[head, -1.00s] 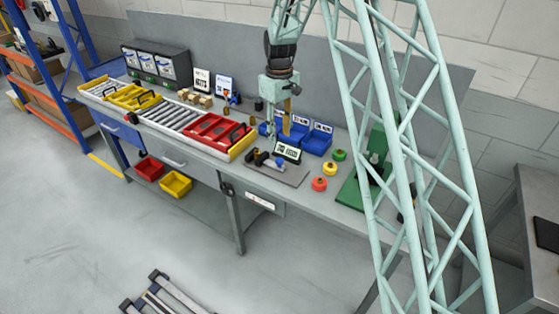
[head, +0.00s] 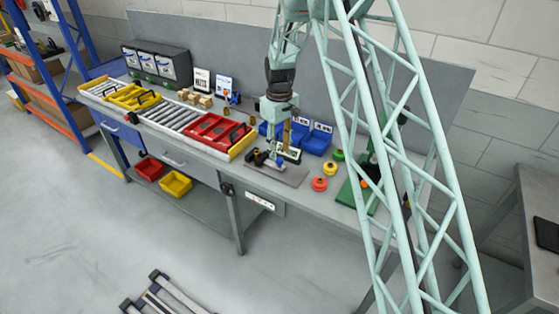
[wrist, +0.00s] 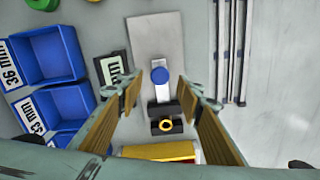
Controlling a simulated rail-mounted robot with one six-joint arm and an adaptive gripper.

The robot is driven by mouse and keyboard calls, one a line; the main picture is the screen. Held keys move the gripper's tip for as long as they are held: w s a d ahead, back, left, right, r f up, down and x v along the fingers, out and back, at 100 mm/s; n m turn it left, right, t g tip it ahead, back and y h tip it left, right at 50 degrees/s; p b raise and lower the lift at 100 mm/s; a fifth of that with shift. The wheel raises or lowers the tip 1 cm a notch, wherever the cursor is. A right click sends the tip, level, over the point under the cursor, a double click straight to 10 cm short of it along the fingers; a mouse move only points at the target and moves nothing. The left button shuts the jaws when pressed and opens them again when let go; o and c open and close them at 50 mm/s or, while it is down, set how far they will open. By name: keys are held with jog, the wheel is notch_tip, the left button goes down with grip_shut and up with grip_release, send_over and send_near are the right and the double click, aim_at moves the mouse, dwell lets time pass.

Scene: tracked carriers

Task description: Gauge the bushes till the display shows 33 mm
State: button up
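The gauge's grey plate (head: 290,177) lies on the bench and carries black blocks (head: 259,157) and a blue knob (head: 281,163). In the wrist view the blue knob (wrist: 159,75) sits on a silver slide, and a brass-coloured ring (wrist: 166,125) shows at the black block. The display (head: 293,154) stands behind the plate; its digits cannot be read. My gripper (wrist: 159,95) is open and empty, with its fingers on either side of the slide, just short of the knob in the picture. In the head view it hangs over the gauge. A bush (head: 253,122) stands on the bench behind.
Blue bins (head: 318,143) stand behind the display; wrist-view labels read 36 mm and 33 mm. Red (head: 320,184), yellow (head: 330,169) and green (head: 338,155) knobs are to the right. A red tray (head: 211,137) lies left, in front of cardboard boxes (head: 205,101).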

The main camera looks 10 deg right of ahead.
aim_at(279, 159)
jog(key=shift+f, duration=2.85)
jog(key=shift+c, duration=0.5)
